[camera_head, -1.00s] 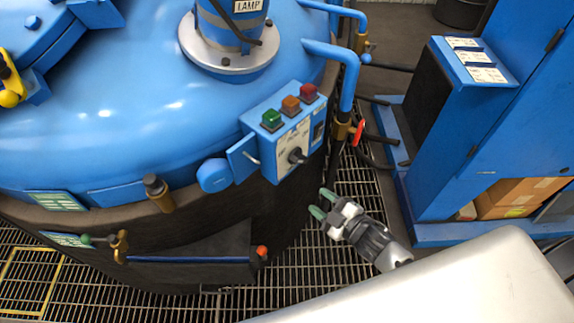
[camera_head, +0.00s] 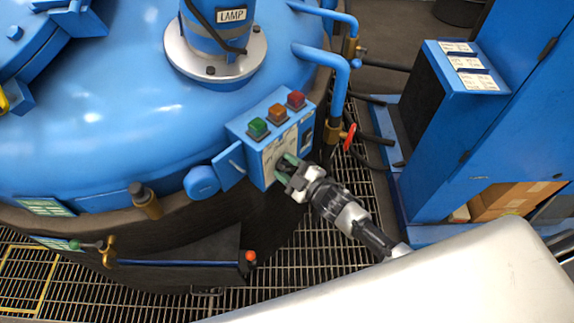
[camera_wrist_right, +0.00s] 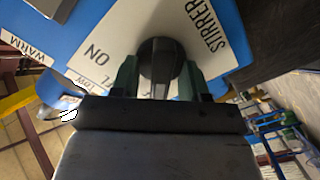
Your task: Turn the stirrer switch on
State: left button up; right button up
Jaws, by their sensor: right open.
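The blue control box (camera_head: 238,130) sits on the side of the big blue vessel, with green, orange and red buttons on its top. In the right wrist view a dark round switch knob (camera_wrist_right: 162,60) stands on a white plate (camera_wrist_right: 112,35) lettered STIRRER and ON. My right gripper (camera_head: 285,168) is at the front of this box, its green fingertips at the plate. In the wrist view the right gripper (camera_wrist_right: 160,78) is open, with one finger on each side of the knob. Whether the fingers touch it I cannot tell. My left gripper is out of view.
A blue pipe (camera_head: 338,85) and a valve with a red handle (camera_head: 349,137) stand right of the box. A blue cabinet (camera_head: 430,190) with cardboard boxes (camera_head: 512,197) is further right. Metal grating (camera_head: 300,240) covers the floor below.

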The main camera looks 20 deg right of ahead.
grip_shut()
